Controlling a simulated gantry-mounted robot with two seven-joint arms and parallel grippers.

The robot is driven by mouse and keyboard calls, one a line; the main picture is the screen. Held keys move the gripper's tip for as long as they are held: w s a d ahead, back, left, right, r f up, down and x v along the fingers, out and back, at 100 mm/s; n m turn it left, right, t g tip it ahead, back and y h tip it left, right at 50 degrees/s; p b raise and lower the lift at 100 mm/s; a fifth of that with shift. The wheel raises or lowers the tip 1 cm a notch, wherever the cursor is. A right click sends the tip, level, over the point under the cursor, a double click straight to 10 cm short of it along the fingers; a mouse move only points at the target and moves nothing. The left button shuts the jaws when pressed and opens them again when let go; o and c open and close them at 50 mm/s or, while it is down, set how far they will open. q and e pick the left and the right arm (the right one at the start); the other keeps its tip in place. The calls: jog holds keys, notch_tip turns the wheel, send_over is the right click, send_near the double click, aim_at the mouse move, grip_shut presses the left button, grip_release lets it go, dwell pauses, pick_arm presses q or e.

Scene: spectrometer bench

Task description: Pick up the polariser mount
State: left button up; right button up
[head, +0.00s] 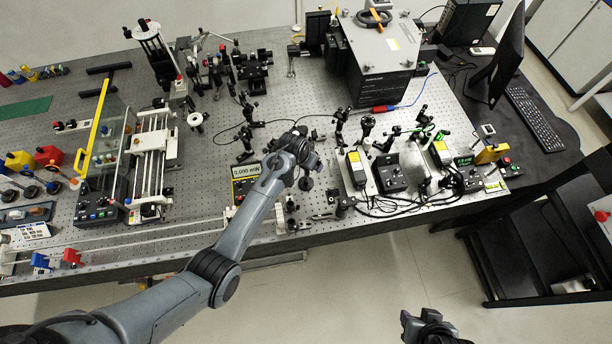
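Several small black optic mounts on posts stand on the perforated bench (222,205), and I cannot tell for sure which is the polariser mount. One round-headed mount (367,122) stands right of centre, with another black mount (340,125) just left of it. More black mounts (248,108) stand left of centre. My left arm reaches over the front middle of the bench. My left gripper (306,176) is small, dark and seen from above, left of the round-headed mount; its fingers are unclear. My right gripper (425,326) is low in the picture, in front of the bench and away from it.
Power boxes and cables (390,172) crowd the bench right of my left gripper. A large grey box (380,65) stands behind. A meter (245,180) sits beside my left forearm. A rail assembly (153,160) is at left. A monitor (497,60) stands at right.

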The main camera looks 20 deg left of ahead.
pick_arm(q)
grip_shut()
jog(key=shift+r, duration=0.15)
dwell(0.4)
